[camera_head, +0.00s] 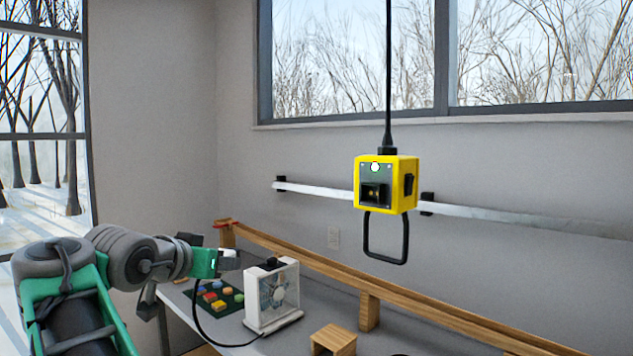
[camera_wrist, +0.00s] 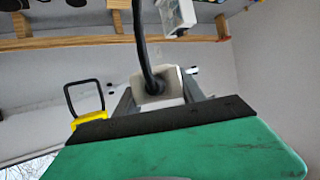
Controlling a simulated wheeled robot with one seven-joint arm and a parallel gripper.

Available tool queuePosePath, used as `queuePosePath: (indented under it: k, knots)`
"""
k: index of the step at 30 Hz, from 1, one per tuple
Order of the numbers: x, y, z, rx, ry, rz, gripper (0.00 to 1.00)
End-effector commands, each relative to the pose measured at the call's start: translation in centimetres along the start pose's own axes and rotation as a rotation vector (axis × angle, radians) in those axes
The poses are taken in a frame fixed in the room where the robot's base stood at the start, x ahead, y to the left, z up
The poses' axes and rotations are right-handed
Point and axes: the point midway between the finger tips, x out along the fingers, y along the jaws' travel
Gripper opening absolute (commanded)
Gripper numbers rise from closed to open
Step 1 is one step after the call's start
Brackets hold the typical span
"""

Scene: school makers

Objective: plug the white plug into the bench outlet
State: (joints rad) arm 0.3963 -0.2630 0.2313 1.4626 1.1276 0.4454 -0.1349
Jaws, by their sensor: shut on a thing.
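My gripper (camera_head: 226,259) is at the left in the head view, above the bench and left of the hanging outlet. It is shut on the white plug (camera_wrist: 171,76), whose black cord runs out toward the wrist camera. In the head view only a small white part of the plug (camera_head: 231,253) shows; its prongs cannot be made out. A yellow outlet box (camera_head: 402,190) with a dark socket (camera_head: 375,194) and a black loop handle hangs from a black cable, well apart from the plug. Its yellow edge and handle also show in the wrist view (camera_wrist: 88,117).
A white fan unit (camera_head: 287,290) stands on the grey bench (camera_head: 210,326), with the plug's cord drooping near it. A mat with coloured blocks (camera_head: 214,297) lies beside it. A wooden rail (camera_head: 300,257) runs along the back. The air between plug and yellow box looks clear.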

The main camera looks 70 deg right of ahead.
Motion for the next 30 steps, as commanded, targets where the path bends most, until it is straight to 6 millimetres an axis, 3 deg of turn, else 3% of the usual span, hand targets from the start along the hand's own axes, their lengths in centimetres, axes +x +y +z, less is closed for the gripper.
queuePosePath:
  k: [1,6,9,12,15,20,30]
  knots:
    - [0.3,2.7,-3.2,0.030,0.002,0.067,0.00]
    - [1.2,12.0,-9.6,0.117,0.005,0.286,0.00]
    - [1.1,16.5,-11.9,0.154,0.005,0.384,0.00]
    - [0.8,19.4,-13.1,0.178,0.006,0.446,0.00]
    - [0.8,20.6,-13.4,0.188,0.005,0.473,0.00]
    - [1.3,21.0,-13.5,0.189,0.006,0.476,0.00]
    - [3.8,22.5,-14.5,0.189,0.007,0.476,0.00]
